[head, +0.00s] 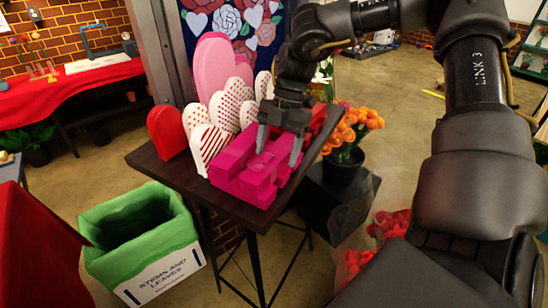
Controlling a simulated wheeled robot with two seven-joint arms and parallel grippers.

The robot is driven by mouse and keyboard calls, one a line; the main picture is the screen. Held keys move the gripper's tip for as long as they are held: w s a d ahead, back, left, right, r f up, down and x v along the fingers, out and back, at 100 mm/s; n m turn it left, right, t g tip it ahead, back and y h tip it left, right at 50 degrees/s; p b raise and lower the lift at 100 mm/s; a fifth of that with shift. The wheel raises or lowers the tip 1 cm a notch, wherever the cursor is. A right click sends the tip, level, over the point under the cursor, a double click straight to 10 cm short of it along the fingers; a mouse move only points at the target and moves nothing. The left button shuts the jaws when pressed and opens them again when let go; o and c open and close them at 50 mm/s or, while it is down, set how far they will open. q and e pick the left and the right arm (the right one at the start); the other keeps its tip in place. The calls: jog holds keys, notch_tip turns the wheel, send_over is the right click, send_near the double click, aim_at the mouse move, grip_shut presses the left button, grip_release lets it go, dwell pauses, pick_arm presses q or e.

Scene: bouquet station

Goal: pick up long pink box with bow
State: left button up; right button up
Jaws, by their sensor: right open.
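Long bright pink boxes (232,158) sit close together on the dark table (150,158), near its front right. A raised pink shape that may be a bow lies on top between my fingers. I cannot clearly tell one box from another. My right gripper (279,157) points down over the boxes with its two fingers apart. The fingertips are at or just above the box tops; I cannot tell whether they touch. Nothing is seen held. My left gripper is out of view.
Striped, dotted and red heart boxes (208,143) stand behind the pink boxes, with a big pink heart (212,65) further back. Orange flowers in a dark pot (343,165) stand right of the table. A green-lined bin (140,240) stands front left.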

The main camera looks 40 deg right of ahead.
jog(key=shift+s+a+f, duration=0.1)
jog(key=shift+a+f, duration=0.15)
jog(key=shift+f, duration=0.2)
jog(key=c, duration=1.1)
jog(key=shift+r, duration=0.1)
jog(key=shift+c, duration=0.2)
notch_tip(320, 180, up, 15)
jog(key=b, duration=0.1)
notch_tip(320, 180, up, 13)
jog(key=p, duration=0.8)
send_over(276, 152)
jog(key=shift+s+a, duration=0.1)
jog(key=shift+a, duration=0.05)
